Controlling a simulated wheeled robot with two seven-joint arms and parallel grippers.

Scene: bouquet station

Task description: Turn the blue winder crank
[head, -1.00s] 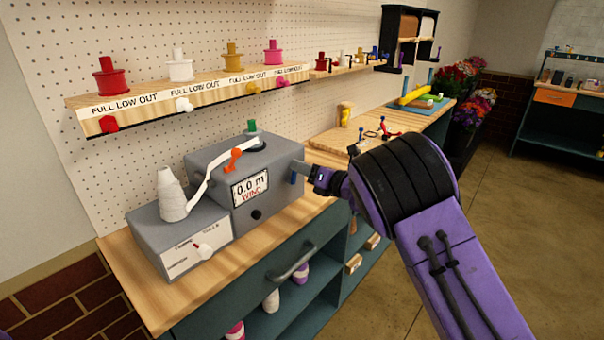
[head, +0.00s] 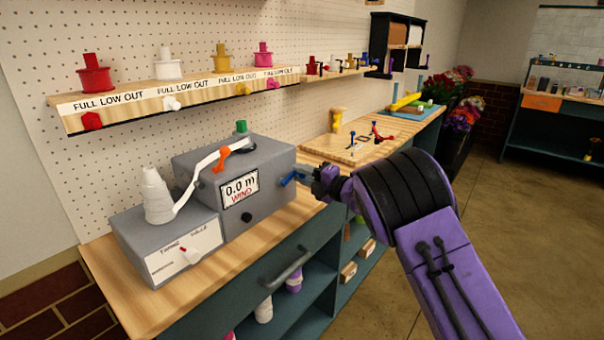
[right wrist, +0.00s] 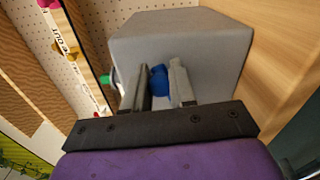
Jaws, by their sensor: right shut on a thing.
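The grey winder box (head: 262,205) stands on the wooden bench, with a display (head: 240,188) reading "0.0 m" and "WIND". Its blue crank handle (head: 287,181) sticks out at the box's right side, slanted. My right gripper (head: 303,177) is at the crank, beside the box. In the right wrist view the blue crank (right wrist: 159,80) sits between the two fingers of my right gripper (right wrist: 161,84), which is shut on it, in front of the grey box face. The crank's arm is mostly hidden there. My left gripper is not in view.
A lower grey box (head: 172,250) with a white cone spool (head: 156,196) adjoins the winder; a white ribbon runs up to an orange lever (head: 222,158). A shelf (head: 185,98) of coloured spools hangs above. A wooden board (head: 350,148) with small tools lies behind.

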